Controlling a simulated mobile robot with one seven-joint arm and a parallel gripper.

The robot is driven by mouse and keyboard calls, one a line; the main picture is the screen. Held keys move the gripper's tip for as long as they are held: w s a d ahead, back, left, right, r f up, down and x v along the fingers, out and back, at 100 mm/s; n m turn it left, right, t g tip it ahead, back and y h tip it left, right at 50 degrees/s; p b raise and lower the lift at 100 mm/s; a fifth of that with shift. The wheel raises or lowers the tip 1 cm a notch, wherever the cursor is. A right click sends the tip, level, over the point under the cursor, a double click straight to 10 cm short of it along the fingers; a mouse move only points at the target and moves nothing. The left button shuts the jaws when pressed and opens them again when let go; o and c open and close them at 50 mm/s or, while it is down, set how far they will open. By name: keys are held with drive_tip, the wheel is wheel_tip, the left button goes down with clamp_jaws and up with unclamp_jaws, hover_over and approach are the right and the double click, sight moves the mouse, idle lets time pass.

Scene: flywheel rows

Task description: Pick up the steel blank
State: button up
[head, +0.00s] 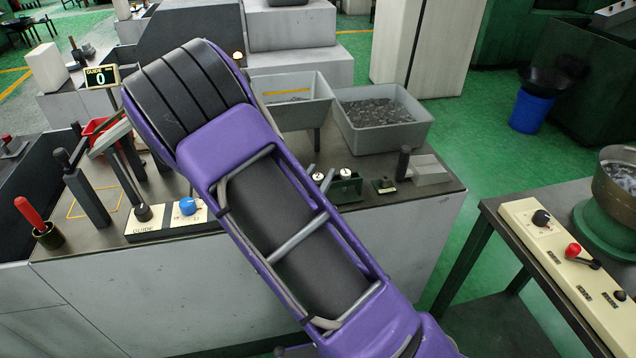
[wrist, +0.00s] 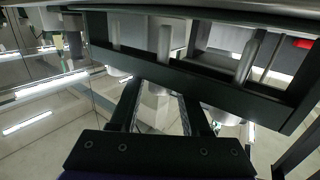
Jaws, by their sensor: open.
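My gripper (wrist: 160,94) shows in the wrist view as two dark fingers rising from a dark bar, spread apart with no object clearly held between them. A dark frame with upright grey metal rods (wrist: 164,45) lies just beyond the fingertips. I cannot tell whether any of these is the steel blank. In the head view my purple arm crosses the middle and hides part of the bench; my gripper is not clearly seen there. No single steel blank can be made out for sure in either view.
The dark-topped bench (head: 95,235) carries a control box with a blue knob (head: 188,206), a red-handled tool (head: 32,213) and a grey bin of metal pieces (head: 378,112). A beige control panel (head: 565,270) stands on the right table. Green floor lies between them.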

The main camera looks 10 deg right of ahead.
drive_tip(key=shift+x, duration=1.2)
clamp_jaws()
drive_tip(key=shift+r, duration=0.1)
wheel_tip(320, 180, up, 9)
drive_tip(key=p, duration=0.2)
drive_tip(key=w+d+n+t+y+b, duration=0.1)
drive_tip(key=d+n+t+y+b, duration=0.2)
drive_tip(key=d, duration=1.3)
drive_tip(key=shift+f+n+y, duration=0.45)
drive_tip(key=shift+n+y, duration=1.05)
drive_tip(key=shift+y, duration=1.3)
